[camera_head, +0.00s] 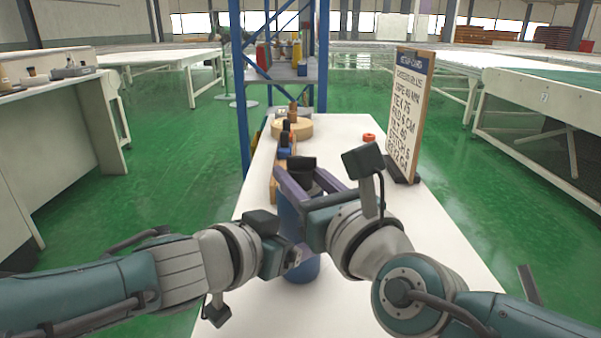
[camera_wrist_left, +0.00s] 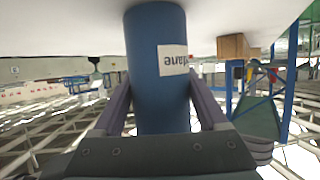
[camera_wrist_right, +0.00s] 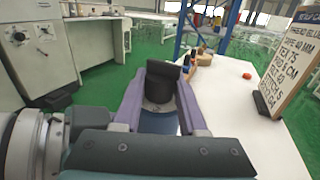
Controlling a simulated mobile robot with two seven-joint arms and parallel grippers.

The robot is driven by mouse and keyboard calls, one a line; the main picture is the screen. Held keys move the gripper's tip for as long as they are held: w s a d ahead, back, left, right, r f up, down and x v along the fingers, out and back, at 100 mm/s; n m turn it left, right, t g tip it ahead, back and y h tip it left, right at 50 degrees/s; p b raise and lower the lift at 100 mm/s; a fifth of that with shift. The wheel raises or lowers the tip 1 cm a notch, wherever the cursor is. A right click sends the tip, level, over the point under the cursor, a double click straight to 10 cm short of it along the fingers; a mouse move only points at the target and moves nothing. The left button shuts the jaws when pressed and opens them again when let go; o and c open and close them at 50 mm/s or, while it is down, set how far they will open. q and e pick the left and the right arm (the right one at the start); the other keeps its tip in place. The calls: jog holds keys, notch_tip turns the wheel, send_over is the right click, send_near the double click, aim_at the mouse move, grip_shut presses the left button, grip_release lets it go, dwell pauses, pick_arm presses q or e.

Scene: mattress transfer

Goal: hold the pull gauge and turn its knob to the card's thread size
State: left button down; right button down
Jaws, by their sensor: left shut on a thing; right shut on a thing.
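The pull gauge is a blue cylinder (camera_head: 301,271) with a black knob (camera_head: 301,164) on top, upright over the white table. In the left wrist view its blue body (camera_wrist_left: 158,70) carries a white label, shown upside down. My left gripper (camera_wrist_left: 163,103) is shut around the body from the left. My right gripper (camera_wrist_right: 160,106) is shut on the black knob (camera_wrist_right: 161,82), one purple finger on each side. The setup card (camera_head: 412,112) stands on the table's right side; a line on it reads TEX 75. The knob's scale and pointer cannot be read.
The white table (camera_head: 345,130) is narrow. A wooden rack (camera_head: 275,187) with spools and a round wooden piece (camera_head: 297,131) stand beyond the gauge. A red ring (camera_head: 369,137) lies near the card. A blue-framed shelf (camera_head: 243,90) stands behind.

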jog(key=m+t+h, duration=0.1)
jog(key=m+h, duration=0.1)
jog(key=h, duration=0.1)
jog(key=shift+a, duration=0.2)
jog(key=shift+d+m+h, duration=0.1)
jog(key=shift+m+h, duration=0.4)
jog(key=shift+h, duration=0.2)
jog(key=shift+c, duration=2.3)
grip_release()
jog(key=shift+s+d, duration=0.1)
jog(key=shift+s, duration=0.1)
jog(key=s+d, duration=0.2)
jog(key=s, duration=0.9)
jog(key=shift+s, duration=0.3)
